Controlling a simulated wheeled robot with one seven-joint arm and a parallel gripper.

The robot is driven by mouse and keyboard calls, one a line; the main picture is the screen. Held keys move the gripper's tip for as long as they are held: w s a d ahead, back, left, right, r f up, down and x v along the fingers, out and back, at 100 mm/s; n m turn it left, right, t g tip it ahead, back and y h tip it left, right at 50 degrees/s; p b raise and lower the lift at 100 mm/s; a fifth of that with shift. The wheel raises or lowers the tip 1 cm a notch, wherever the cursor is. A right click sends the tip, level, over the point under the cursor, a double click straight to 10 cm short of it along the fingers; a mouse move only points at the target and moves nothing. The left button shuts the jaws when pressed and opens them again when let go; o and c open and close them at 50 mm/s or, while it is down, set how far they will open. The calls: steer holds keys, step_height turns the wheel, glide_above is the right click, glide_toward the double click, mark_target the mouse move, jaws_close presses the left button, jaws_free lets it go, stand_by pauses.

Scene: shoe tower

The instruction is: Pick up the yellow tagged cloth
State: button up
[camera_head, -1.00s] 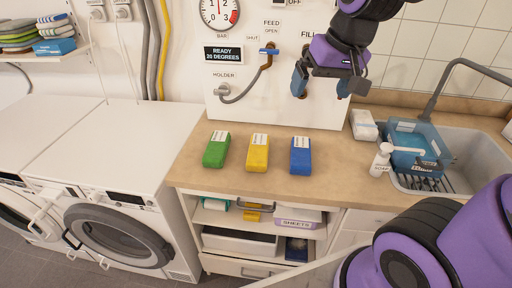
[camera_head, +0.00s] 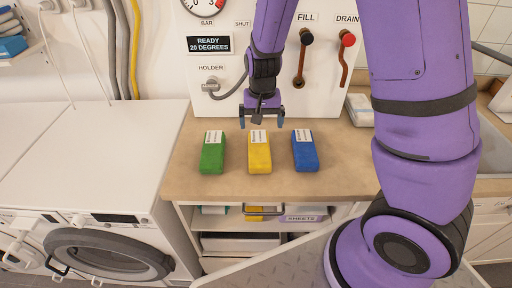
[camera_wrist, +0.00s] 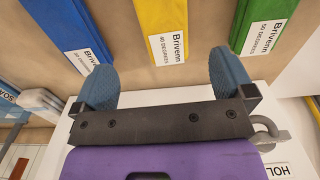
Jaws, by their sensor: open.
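The yellow cloth (camera_head: 260,156) lies folded on the wooden counter between the green cloth (camera_head: 212,155) and the blue cloth (camera_head: 305,154). Its white tag faces the back wall; in the wrist view the yellow cloth (camera_wrist: 162,20) has a tag reading "Brivenn 40 degrees". My gripper (camera_head: 262,120) is open and empty, above and just behind the yellow cloth's tagged end. In the wrist view the two blue fingertips of my gripper (camera_wrist: 165,80) stand apart on either side of the yellow cloth's line, not touching it.
The green cloth's tag (camera_wrist: 262,28) reads 50 degrees. A white panel (camera_head: 330,90) with a holder hook, valves and a "ready 20 degrees" sign stands behind the counter (camera_head: 345,180). A washing machine (camera_head: 90,165) is at left. The counter's front strip is clear.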

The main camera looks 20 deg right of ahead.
mark_target(259, 144)
step_height(259, 144, down, 5)
steer(key=shift+w+r, duration=0.1)
steer(key=shift+w+a+f, duration=0.1)
steer(key=shift+f, duration=1.5)
steer(key=shift+w+a+f, duration=0.1)
steer(key=shift+f, duration=1.45)
steer(key=c, duration=1)
steer(key=shift+r, duration=0.1)
